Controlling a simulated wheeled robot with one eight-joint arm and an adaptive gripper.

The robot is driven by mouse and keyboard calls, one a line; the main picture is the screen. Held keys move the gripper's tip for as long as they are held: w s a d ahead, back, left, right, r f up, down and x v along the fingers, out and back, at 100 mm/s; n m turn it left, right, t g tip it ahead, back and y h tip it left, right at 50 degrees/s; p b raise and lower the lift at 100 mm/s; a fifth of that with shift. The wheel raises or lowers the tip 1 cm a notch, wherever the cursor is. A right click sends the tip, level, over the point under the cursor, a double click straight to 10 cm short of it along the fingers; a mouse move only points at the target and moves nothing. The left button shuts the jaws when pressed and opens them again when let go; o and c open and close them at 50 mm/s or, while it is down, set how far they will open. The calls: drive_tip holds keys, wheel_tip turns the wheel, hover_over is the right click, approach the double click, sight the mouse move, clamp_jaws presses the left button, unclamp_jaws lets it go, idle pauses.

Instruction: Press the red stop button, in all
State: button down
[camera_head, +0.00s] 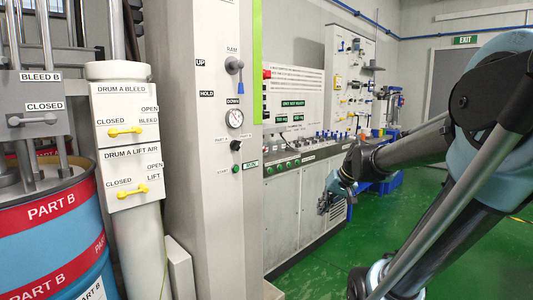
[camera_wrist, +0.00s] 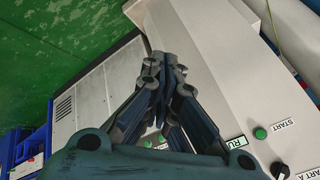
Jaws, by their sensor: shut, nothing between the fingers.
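My gripper (camera_head: 325,207) hangs at the end of my arm in front of the grey cabinets, low and to the right of the column, apart from the controls. In the wrist view my gripper (camera_wrist: 160,62) is shut and empty, its dark fingers together. A green START button (camera_wrist: 260,133) shows there, right of the fingers; no red button shows in that view.
A PART B drum (camera_head: 55,225) and two yellow-handled valve boxes stand left. Green floor (camera_head: 345,240) is open ahead.

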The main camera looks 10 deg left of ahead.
drive_tip(key=w+a+r+t+y, duration=0.1)
drive_tip(key=w+a+r+y, duration=0.1)
drive_tip(key=w, duration=1)
drive_tip(key=w+a+r+m+t+y, duration=0.1)
drive_tip(key=w+a+r, duration=0.4)
drive_tip(key=w, duration=0.7)
drive_tip(key=w+a+r+t+y, duration=0.3)
drive_tip(key=w+r, duration=0.3)
drive_tip(key=w, duration=0.6)
drive_tip(key=shift+w+a+m+y, duration=0.4)
drive_tip(key=shift+a+y, duration=0.2)
drive_tip(key=shift+y, duration=0.1)
drive_tip(key=s+a, duration=0.1)
drive_tip(key=a, duration=0.7)
drive_tip(key=shift+a, duration=0.35)
drive_tip(key=shift+s+a, duration=0.1)
drive_tip(key=shift+a, duration=0.05)
drive_tip(key=shift+a+r, duration=0.1)
drive_tip(key=shift+a, duration=0.2)
